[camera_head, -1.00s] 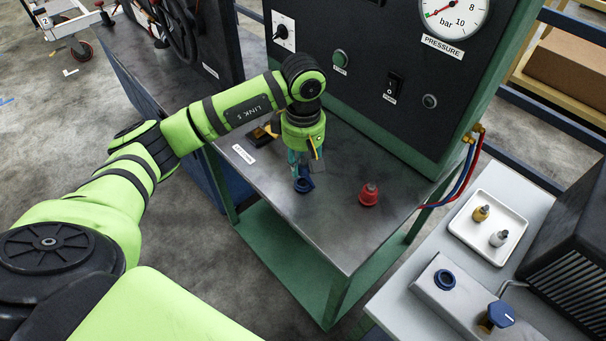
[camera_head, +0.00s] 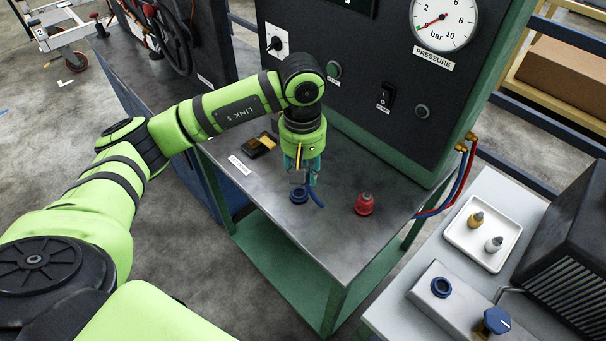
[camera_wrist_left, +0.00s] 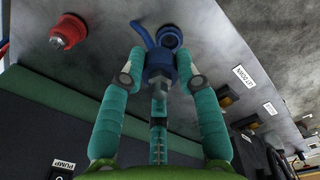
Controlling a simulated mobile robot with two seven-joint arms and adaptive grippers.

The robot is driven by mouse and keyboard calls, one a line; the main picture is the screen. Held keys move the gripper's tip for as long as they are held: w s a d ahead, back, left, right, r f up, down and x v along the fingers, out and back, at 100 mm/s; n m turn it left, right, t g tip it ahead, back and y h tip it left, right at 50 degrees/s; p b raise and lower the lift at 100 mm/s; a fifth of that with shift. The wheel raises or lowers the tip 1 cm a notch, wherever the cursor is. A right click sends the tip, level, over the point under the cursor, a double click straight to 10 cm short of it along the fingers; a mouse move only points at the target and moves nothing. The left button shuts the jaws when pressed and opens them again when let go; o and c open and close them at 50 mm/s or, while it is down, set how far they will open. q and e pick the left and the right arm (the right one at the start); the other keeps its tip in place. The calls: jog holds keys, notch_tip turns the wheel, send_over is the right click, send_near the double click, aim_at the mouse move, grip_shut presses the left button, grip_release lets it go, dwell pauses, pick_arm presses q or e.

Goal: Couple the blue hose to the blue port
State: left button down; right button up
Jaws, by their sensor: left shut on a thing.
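The blue port (camera_head: 299,197) is a short dark-blue ring on the grey metal bench top. It also shows in the left wrist view (camera_wrist_left: 170,38). My left gripper (camera_head: 302,178) points down just above the port, its teal fingers shut on the blue hose's end (camera_wrist_left: 158,66). In the left wrist view the hose end lies close beside the port in the picture; I cannot tell whether they touch. The blue hose (camera_head: 317,198) curves out to the right of the gripper. My right gripper is not in view.
A red port (camera_head: 365,204) with a grey tip stands to the right on the bench. The black panel (camera_head: 375,75) rises behind. Red and blue hoses (camera_head: 460,180) hang at its right edge. A white tray (camera_head: 482,229) with small fittings sits on the side table.

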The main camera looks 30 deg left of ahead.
pick_arm(q)
jog(key=s+d+r+m, duration=0.3)
jog(key=s+m, duration=0.4)
jog(key=m, duration=0.3)
jog(key=shift+d+r, duration=0.15)
jog(key=shift+r, duration=0.05)
